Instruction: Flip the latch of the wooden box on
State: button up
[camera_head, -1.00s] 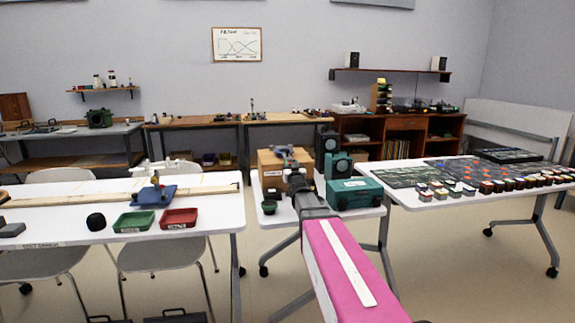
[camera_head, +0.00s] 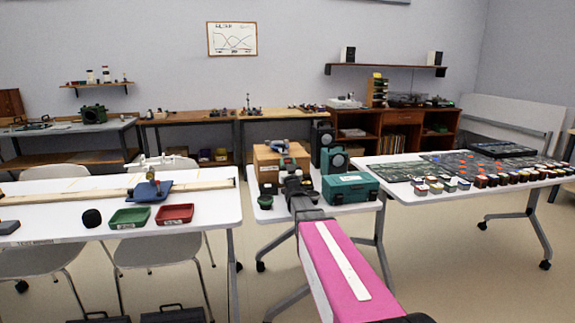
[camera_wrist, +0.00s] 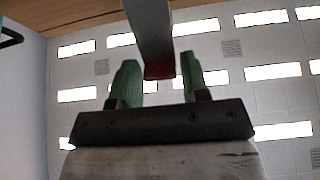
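The wooden box (camera_head: 267,172) stands on the small middle table, with a blue-grey part on its top (camera_head: 276,147). My gripper (camera_head: 291,168) is in front of the box and hides part of its front; its fingers are too small to tell there. In the wrist view my gripper (camera_wrist: 159,62) has two green fingers standing apart. A grey bar with a red tip (camera_wrist: 159,71) comes down from the top edge and ends between the fingers, with gaps on both sides. It looks like the latch lever. A wooden surface (camera_wrist: 75,14) shows at the upper left.
A small green cup (camera_head: 265,202) is at the table's left. The left table holds a green tray (camera_head: 130,217) and a red tray (camera_head: 175,214).

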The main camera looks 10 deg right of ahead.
jog(key=shift+o, duration=0.7)
jog(key=s, duration=1.3)
jog(key=shift+f, duration=0.35)
